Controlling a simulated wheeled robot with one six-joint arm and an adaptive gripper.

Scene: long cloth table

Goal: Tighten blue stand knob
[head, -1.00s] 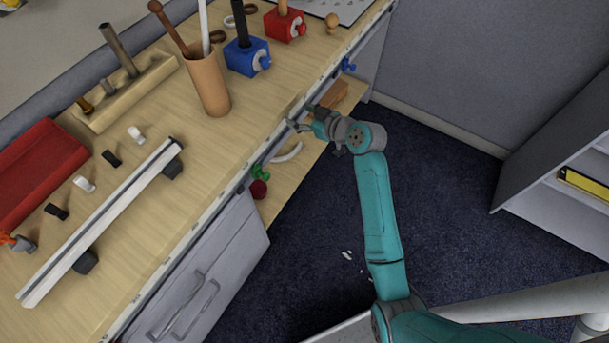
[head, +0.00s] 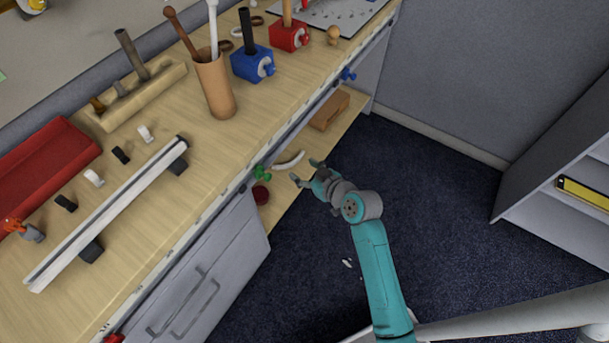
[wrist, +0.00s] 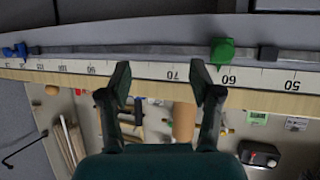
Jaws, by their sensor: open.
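The blue stand (head: 250,63) is a blue block with a dark upright post, standing near the front edge of the table in the head view. Its blue knob (head: 268,69) sticks out of the front face beside a pale disc. My gripper (head: 306,172) is open and empty, out in front of the table edge and well apart from the stand. In the wrist view its two dark fingers (wrist: 162,82) stand apart before the table's ruler edge, with nothing between them but that edge. I cannot make out the blue stand in the wrist view.
A red stand (head: 289,36) with its own knob stands right of the blue one, and a tan cup (head: 214,88) left of it. A green knob (head: 262,173) and another blue knob (head: 348,74) sit along the table's front rail.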

